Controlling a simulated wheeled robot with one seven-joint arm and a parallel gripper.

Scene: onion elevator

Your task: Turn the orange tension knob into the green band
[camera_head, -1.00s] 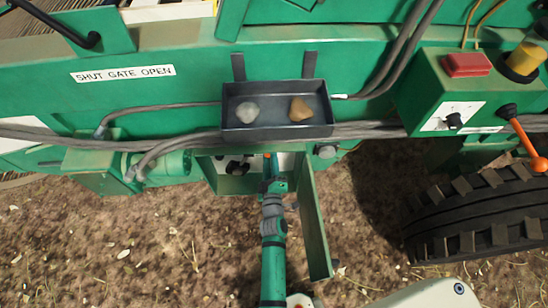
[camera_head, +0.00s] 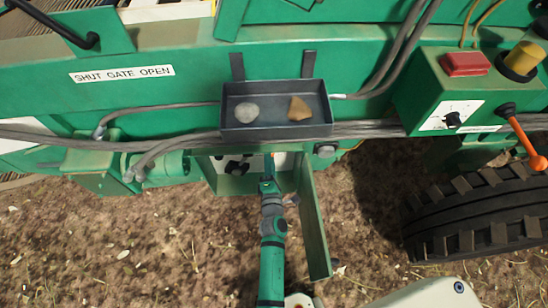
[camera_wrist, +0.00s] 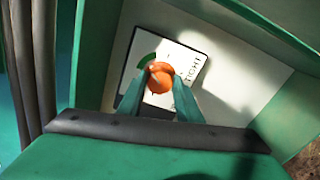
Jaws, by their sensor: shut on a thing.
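The orange tension knob (camera_wrist: 160,78) shows in the wrist view, on a white dial plate (camera_wrist: 190,68) with the word "TIGHT" along its right side. My gripper (camera_wrist: 159,88) is shut on the knob, one finger at each side. The green band (camera_wrist: 147,46) is a dark green arc on the plate, just up and left of the knob. The knob's pointer is too small to read for certain.
A dark tray (camera_head: 276,132) with two stones hangs above the box. The box's open door (camera_head: 313,225) stands right of my arm. Grey cables run along the green machine. A red button (camera_head: 465,64), an orange-handled lever (camera_head: 524,140) and a tyre (camera_head: 480,215) are at the right.

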